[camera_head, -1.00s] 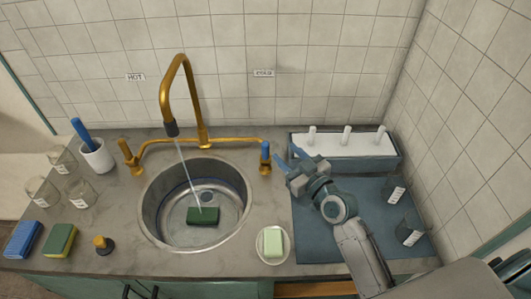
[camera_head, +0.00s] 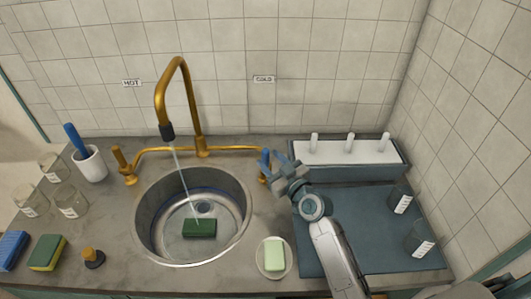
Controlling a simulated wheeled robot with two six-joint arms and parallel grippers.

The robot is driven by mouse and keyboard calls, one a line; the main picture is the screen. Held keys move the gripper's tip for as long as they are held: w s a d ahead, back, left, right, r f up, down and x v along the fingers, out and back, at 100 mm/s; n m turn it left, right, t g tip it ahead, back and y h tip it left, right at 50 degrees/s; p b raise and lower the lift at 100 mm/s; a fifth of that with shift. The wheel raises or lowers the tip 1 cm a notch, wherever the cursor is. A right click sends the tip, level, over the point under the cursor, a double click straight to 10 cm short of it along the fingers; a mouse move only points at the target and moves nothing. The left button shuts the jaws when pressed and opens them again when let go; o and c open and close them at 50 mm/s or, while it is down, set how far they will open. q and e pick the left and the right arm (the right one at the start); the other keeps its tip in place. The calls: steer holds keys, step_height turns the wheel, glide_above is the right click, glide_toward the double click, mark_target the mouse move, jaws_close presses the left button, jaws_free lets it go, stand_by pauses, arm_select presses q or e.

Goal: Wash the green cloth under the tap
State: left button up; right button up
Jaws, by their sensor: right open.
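The green cloth (camera_head: 200,228), dark and block-shaped, lies on the floor of the round steel sink (camera_head: 149,238). The brass tap (camera_head: 190,105) runs, and a thin stream of water (camera_head: 179,180) falls into the sink and reaches the cloth. The tap has a brass handle on the left (camera_head: 124,167) and a blue-topped handle on the right (camera_head: 265,162). My right gripper (camera_head: 270,165) is open at the right handle, its fingers beside or around it; whether they touch it I cannot tell. My left gripper is out of view.
A soap dish (camera_head: 263,269) with pale green soap (camera_head: 274,252) stands right of the sink. A blue mat (camera_head: 350,250) with two labelled beakers and a white peg rack (camera_head: 345,152) lie right. Beakers, a brush cup (camera_head: 92,164) and sponges (camera_head: 46,252) stand left.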

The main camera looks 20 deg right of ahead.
mark_target(266, 151)
steer(key=shift+x, duration=1.6)
steer(key=shift+s, duration=0.1)
steer(key=shift+c, duration=0.2)
jaws_close()
steer(key=p, duration=0.3)
steer(key=w+m+g+p, duration=0.1)
steer(key=p, duration=0.2)
steer(key=shift+w+d+r+g, duration=0.1)
steer(key=shift+d+r+g, duration=0.05)
steer(key=shift+r+g, duration=0.2)
steer(key=shift+w+f+g+p, duration=0.15)
steer(key=shift+f+g+p, duration=0.1)
steer(key=shift+p, duration=0.45)
steer(key=shift+o, duration=0.2)
jaws_free()
